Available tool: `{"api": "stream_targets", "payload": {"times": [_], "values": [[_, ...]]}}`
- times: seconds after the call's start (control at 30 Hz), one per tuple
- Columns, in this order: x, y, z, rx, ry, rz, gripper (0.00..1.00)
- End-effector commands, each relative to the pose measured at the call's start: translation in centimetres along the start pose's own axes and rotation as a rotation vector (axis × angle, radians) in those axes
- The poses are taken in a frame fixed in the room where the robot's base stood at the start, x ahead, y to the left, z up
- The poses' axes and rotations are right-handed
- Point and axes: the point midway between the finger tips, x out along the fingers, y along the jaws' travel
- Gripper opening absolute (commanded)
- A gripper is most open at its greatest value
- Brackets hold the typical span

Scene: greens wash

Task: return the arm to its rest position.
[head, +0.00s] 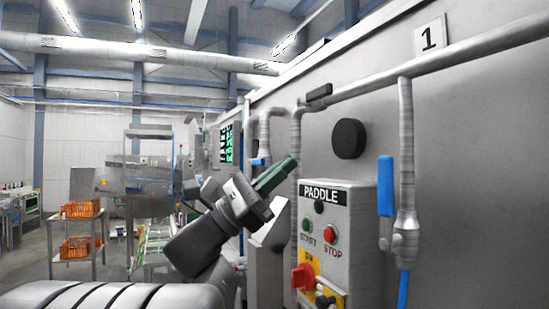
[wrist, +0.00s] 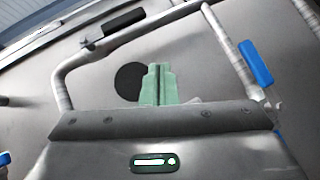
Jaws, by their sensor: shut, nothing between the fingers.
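My gripper (head: 290,162) is in the middle of the head view, with its green fingers pointing up and to the right. It is in front of the grey machine wall, left of the PADDLE control box, and nothing is held in it. In the wrist view the green fingers (wrist: 158,82) are together and empty, with the wall and a dark round disc behind them. My arm rises from the bottom left of the head view.
The PADDLE control box (head: 337,240) has green and red buttons and a red knob. Right of it is a pipe with a blue-handled valve (head: 386,186). A black disc (head: 348,138) is on the wall above. Orange crates (head: 76,248) sit on a rack at the left.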

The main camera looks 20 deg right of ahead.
Motion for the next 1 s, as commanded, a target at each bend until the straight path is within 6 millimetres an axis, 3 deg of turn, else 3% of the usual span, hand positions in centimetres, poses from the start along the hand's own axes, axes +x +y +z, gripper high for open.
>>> {"api": "stream_targets", "payload": {"times": [0.2, 0.57, 0.77, 1.0], "values": [[-0.9, -0.3, 0.1, 0.0, 0.0, 0.0, 0.0], [-0.5, -0.2, 0.1, 0.0, -0.001, -0.002, 0.0], [2.1, 0.5, 0.1, -0.001, -0.003, -0.004, 0.0], [6.8, 1.8, 0.0, -0.001, -0.003, -0.004, 0.0]]}}
